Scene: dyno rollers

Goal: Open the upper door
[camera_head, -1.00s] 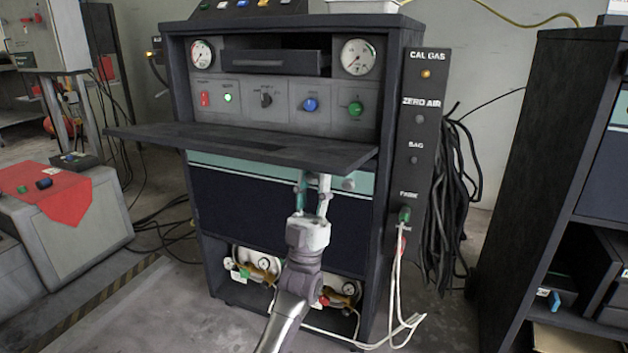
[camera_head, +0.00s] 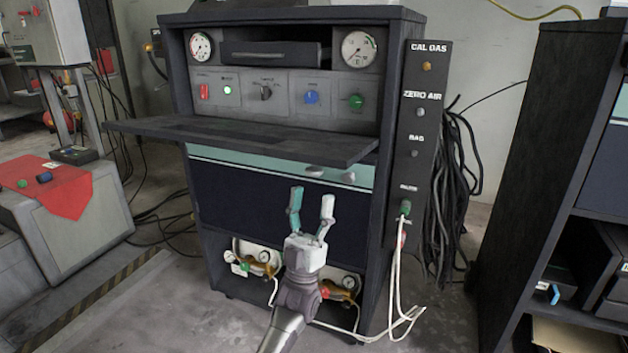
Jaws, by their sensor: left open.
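The upper door (camera_head: 240,141) is a dark flap on the black cabinet (camera_head: 392,60). It stands folded out, roughly level, below the row of knobs. Behind it the upper compartment shows two gauges, a drawer and a control panel (camera_head: 270,88). My left gripper (camera_head: 312,190) is open and empty, with its fingers pointing up. It is in front of the dark lower panel (camera_head: 240,205), below the door's front edge and apart from it. My right gripper is not in view.
Regulators with gauges (camera_head: 255,260) sit in the cabinet's bottom bay. White hoses (camera_head: 397,260) and black cables (camera_head: 455,190) hang at its right side. A dark shelf (camera_head: 560,130) stands right, a grey box with red cloth (camera_head: 62,192) left. Some floor is clear.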

